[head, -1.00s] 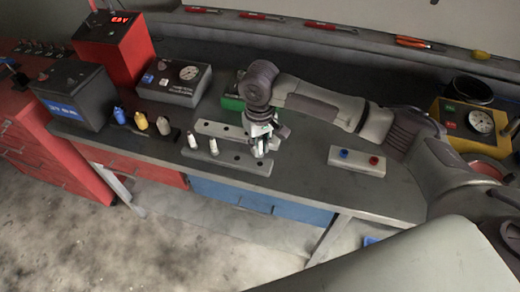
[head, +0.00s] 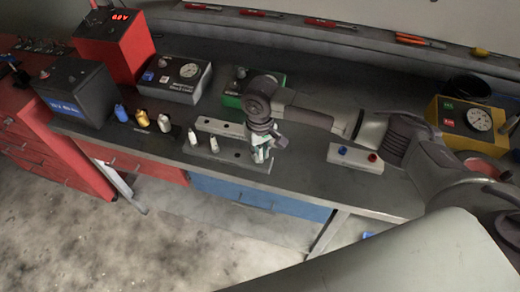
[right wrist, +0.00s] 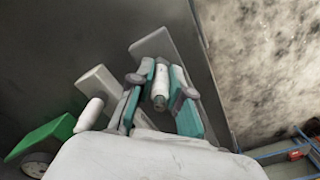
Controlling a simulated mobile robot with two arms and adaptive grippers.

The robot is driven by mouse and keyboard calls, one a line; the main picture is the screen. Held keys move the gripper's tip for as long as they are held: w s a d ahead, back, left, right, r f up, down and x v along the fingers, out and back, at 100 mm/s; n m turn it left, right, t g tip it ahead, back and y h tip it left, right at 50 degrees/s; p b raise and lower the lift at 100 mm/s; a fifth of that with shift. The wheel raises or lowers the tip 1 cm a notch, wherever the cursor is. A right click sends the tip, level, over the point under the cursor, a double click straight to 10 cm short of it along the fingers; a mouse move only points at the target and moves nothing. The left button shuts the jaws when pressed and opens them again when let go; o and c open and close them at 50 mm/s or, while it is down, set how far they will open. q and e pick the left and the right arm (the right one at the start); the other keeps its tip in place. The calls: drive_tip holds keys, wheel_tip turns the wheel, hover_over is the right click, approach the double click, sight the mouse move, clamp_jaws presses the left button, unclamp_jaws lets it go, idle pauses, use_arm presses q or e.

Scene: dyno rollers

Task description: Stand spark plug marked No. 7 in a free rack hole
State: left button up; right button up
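My right gripper (head: 260,154) is over the right part of the front grey rack bar (head: 228,161). In the right wrist view its teal-padded fingers (right wrist: 161,82) are closed around a white spark plug (right wrist: 160,88). The plug's number is not readable, and whether its lower end is in a hole cannot be told. Two other white plugs, the left one (head: 193,136) and the right one (head: 214,145), stand upright at the left of the front bar. A second grey bar (head: 213,125) lies behind it, partly hidden by my arm. My left gripper is not in view.
A grey gauge box (head: 172,86) and a green box (head: 232,101) are behind. A button box (head: 343,156) is to the right. The bench's front edge is close to the front bar.

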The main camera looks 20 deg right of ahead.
sight(260, 148)
drive_tip(key=o, duration=0.4)
drive_tip(key=shift+r+b, duration=0.3)
drive_tip(key=shift+r, duration=0.3)
wheel_tip(260, 148, up, 12)
drive_tip(key=shift+r+b, duration=0.1)
drive_tip(key=shift+b, duration=1.1)
